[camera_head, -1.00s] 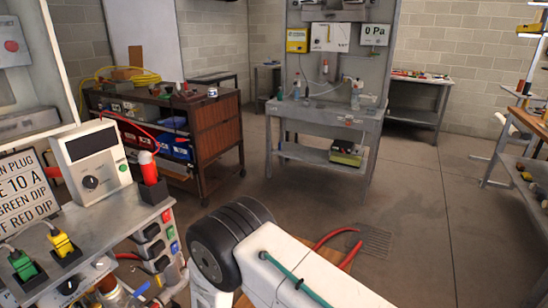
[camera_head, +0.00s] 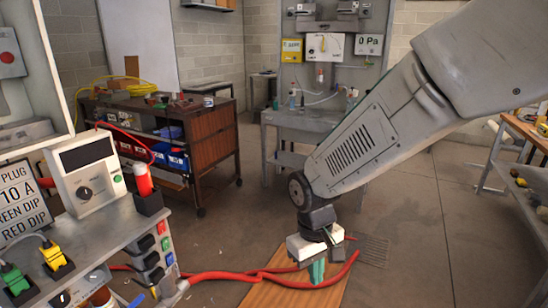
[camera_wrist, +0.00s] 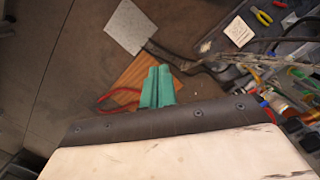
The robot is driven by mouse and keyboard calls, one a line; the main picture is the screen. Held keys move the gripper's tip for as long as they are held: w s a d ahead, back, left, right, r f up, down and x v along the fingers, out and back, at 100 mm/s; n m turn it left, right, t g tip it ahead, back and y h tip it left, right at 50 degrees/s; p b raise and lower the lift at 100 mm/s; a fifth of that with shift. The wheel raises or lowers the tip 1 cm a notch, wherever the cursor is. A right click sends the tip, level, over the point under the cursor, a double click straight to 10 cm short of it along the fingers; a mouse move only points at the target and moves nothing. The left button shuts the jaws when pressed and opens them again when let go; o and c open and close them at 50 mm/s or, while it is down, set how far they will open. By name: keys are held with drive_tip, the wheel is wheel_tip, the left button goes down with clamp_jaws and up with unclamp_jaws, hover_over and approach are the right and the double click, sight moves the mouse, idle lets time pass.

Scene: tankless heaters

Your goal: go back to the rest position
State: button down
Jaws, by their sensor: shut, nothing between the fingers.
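My gripper (camera_head: 317,272) hangs below my grey arm in the middle of the head view, its green fingers pointing down. It is in front of a wooden board (camera_head: 270,290) on the floor; I cannot tell its height above it. In the wrist view the two green fingers of my gripper (camera_wrist: 157,72) stand side by side, closed together with nothing between them. The wooden board (camera_wrist: 138,75) shows behind them there. My arm comes in from the upper right and hides part of the grey workbench.
A bench with a meter (camera_head: 86,170) and plugs stands close at left. A brown wheeled cabinet (camera_head: 222,142) and a grey workbench (camera_head: 300,122) are behind. Red hoses (camera_head: 225,275) lie low near the board. A shelf (camera_head: 520,165) is at right. Floor between is open.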

drive_tip(key=s+d+r+m+t+y, duration=0.1)
drive_tip(key=s+d+r+m, duration=0.4)
drive_tip(key=s+d+r, duration=1.1)
drive_tip(key=shift+s+d+m+t, duration=0.4)
drive_tip(key=shift+s+d+t, duration=0.3)
drive_tip(key=shift+s+d, duration=0.15)
